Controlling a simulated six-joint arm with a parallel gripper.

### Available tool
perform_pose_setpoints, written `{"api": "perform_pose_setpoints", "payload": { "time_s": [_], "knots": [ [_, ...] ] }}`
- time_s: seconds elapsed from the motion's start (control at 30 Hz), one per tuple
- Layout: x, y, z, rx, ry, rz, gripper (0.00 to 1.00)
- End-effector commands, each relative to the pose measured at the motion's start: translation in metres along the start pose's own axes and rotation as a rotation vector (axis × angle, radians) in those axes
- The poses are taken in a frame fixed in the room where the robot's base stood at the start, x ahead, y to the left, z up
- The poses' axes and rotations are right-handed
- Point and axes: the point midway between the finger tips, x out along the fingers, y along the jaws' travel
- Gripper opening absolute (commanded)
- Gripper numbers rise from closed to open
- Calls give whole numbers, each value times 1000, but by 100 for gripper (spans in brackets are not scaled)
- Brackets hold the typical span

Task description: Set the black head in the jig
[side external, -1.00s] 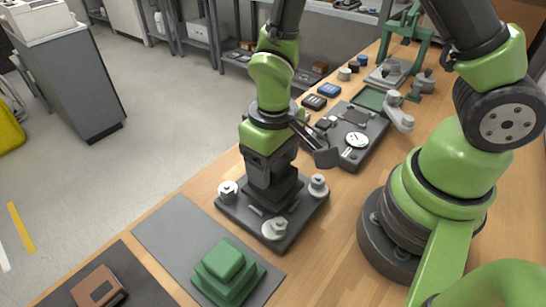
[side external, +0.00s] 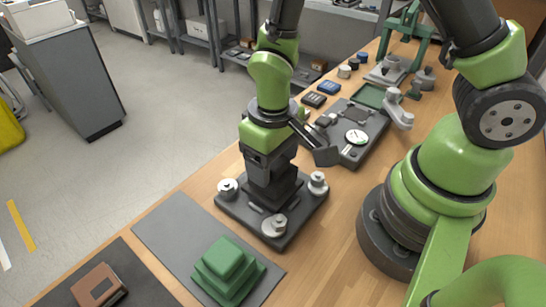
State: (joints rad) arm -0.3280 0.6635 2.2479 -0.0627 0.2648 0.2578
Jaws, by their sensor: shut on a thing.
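My gripper (side external: 266,160) points down over the jig and is shut on the black head. The black head (side external: 272,190) is a dark stepped block, upright, its upper part hidden between the jaws. The jig (side external: 238,215) is a dark square plate with silver round clamps on it: one at the left (side external: 228,188), one at the front (side external: 273,225), one at the right (side external: 318,183). The head is amid these clamps, at or just above the plate. I cannot tell whether its underside is fully down.
A green stepped block (side external: 226,268) stands on a grey mat (side external: 165,225) in front. A brown part (side external: 98,286) lies on a dark mat at lower left. Behind the jig are a dark fixture with a dial gauge (side external: 356,137), a green tray (side external: 369,95) and small parts.

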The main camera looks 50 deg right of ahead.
Motion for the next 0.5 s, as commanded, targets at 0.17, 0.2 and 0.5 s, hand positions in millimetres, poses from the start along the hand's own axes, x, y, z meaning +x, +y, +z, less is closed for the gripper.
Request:
{"api": "perform_pose_setpoints", "payload": {
  "time_s": [0.17, 0.2, 0.5],
  "knots": [
    [1, 0, 0, 0, 1, 0, 24],
    [2, 0, 0, 0, 1, 0, 24],
    [8, 0, 0, 0, 0, 0, 24]
  ]
}}
